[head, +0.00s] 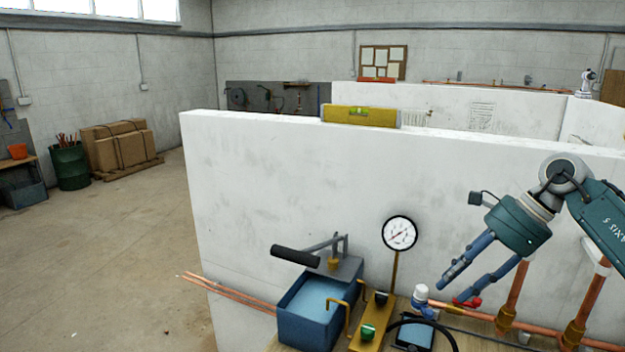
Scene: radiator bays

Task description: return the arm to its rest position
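My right arm comes in from the right edge. Its gripper (454,291) points down and to the left, in front of the white partition wall (290,185). Its two blue fingers stand apart with nothing seen between them, so it is open and empty. The fingertips appear close to the red valve handle (467,302) and the white-capped fitting (421,293); I cannot tell whether they touch. My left gripper is not in view.
A blue pump tank (308,312) with a black-handled lever (295,256), a pressure gauge (399,233) and copper pipes (513,296) crowd the bench below. A yellow spirit level (360,116) lies on the wall top. Open floor (110,250) lies to the left.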

